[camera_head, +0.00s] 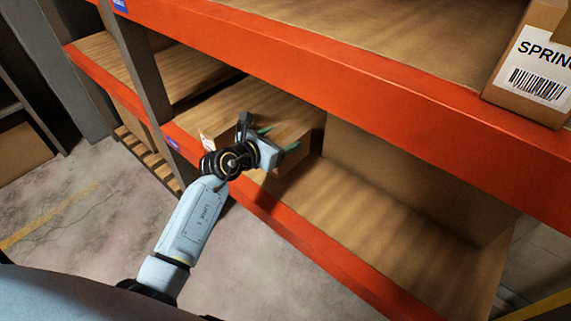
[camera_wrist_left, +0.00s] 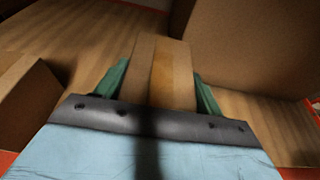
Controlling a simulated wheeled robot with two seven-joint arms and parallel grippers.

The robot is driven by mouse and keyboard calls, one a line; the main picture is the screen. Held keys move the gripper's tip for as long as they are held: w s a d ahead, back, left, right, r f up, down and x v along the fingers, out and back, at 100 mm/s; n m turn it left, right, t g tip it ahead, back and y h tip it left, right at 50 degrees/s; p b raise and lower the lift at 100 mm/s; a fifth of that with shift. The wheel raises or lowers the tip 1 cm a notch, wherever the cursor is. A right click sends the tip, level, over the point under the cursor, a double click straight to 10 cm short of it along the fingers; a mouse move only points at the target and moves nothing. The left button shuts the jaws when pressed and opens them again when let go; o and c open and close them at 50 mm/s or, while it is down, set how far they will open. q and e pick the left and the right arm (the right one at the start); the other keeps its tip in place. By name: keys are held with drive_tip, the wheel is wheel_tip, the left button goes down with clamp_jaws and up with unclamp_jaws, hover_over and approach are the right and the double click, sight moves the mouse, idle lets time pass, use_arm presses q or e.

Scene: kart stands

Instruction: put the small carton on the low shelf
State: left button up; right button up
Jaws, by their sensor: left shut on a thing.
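The gripper reaches over the front orange beam into the low shelf (camera_head: 400,235), which has a wooden deck. The deck (camera_wrist_left: 75,50) also shows around the carton in the wrist view. I cannot tell whether the carton touches the deck. My right gripper is not in view.
Another carton (camera_wrist_left: 25,100) stands left of the held one in the wrist view. A large brown cardboard face (camera_wrist_left: 250,45) rises on the right. The upper shelf's orange beam (camera_head: 360,85) runs above my gripper. A carton marked SPRING (camera_head: 535,65) sits on that upper shelf.

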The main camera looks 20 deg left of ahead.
use_arm(q)
drive_tip(key=shift+f+b, duration=0.9)
drive_tip(key=shift+f, duration=1.75)
drive_tip(key=shift+f, duration=0.1)
drive_tip(key=o, duration=1.3)
drive_tip(key=shift+f, duration=0.1)
drive_tip(key=shift+s+r, duration=0.15)
drive_tip(key=shift+r, duration=0.05)
drive_tip(key=p+v, duration=0.2)
drive_tip(key=v, duration=0.9)
drive_tip(key=shift+s+a+r, duration=0.15)
drive_tip(key=shift+s+r, duration=0.05)
drive_tip(key=shift+s, duration=0.15)
